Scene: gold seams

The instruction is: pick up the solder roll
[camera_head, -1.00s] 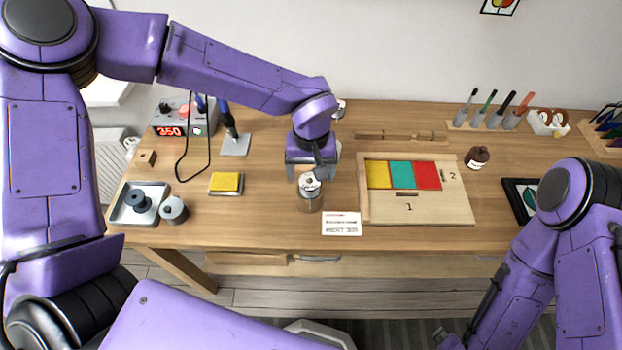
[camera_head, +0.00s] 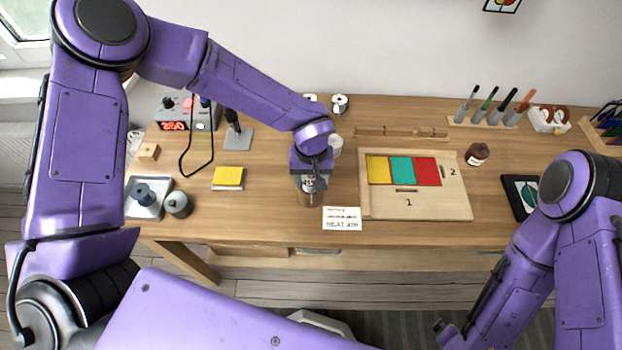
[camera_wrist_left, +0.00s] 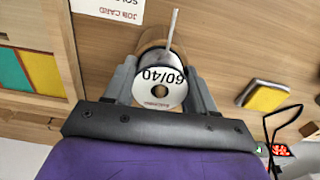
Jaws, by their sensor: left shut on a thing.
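The solder roll, a silvery spool with a white face marked 60/40 (camera_wrist_left: 160,86), sits between the two fingers of my left gripper in the left wrist view (camera_wrist_left: 160,95). The gripper is shut on it. In the head view my left gripper (camera_head: 310,184) is low over the front middle of the table, and mostly hides the roll. A brownish round thing (camera_head: 310,200) shows just below the roll; I cannot tell if they touch. A thin grey rod (camera_wrist_left: 173,32) shows beside the roll in the wrist view. My right gripper is not clearly visible.
A job card (camera_head: 342,218) lies just right of the gripper. A wooden board with coloured glass (camera_head: 436,205) is further right. A yellow sponge (camera_head: 228,177), grey tray (camera_head: 141,211) and soldering station (camera_head: 173,115) are left. Another spool (camera_head: 340,102) stands behind.

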